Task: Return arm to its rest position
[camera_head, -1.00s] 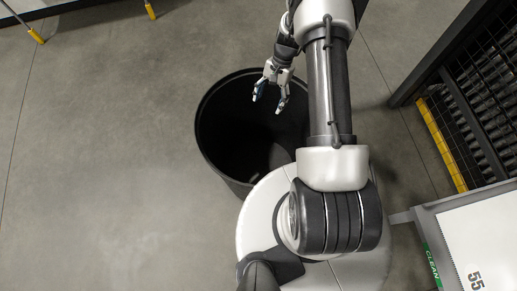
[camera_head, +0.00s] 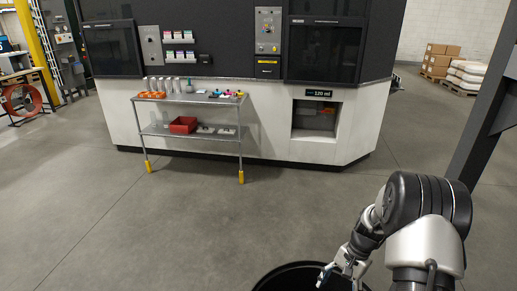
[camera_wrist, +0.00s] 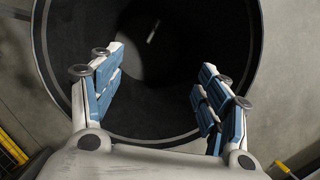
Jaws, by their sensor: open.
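My gripper (camera_head: 338,275) is low at the right of the head view, over the rim of a black round bin (camera_head: 290,278). In the wrist view my gripper (camera_wrist: 160,95) is open, its two blue-padded fingers wide apart with nothing between them. The bin (camera_wrist: 255,40) fills most of that view below the fingers. Its inside is dark, and a small light object or glint (camera_wrist: 153,31) shows deep in it; I cannot tell what it is.
A metal cart (camera_head: 190,98) with bottles, small coloured items and a red bin (camera_head: 183,125) stands before a large black-and-white machine (camera_head: 225,55). A dark post (camera_head: 485,130) stands at the right. The grey floor (camera_head: 200,220) between is clear. Boxes (camera_head: 440,60) sit far back right.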

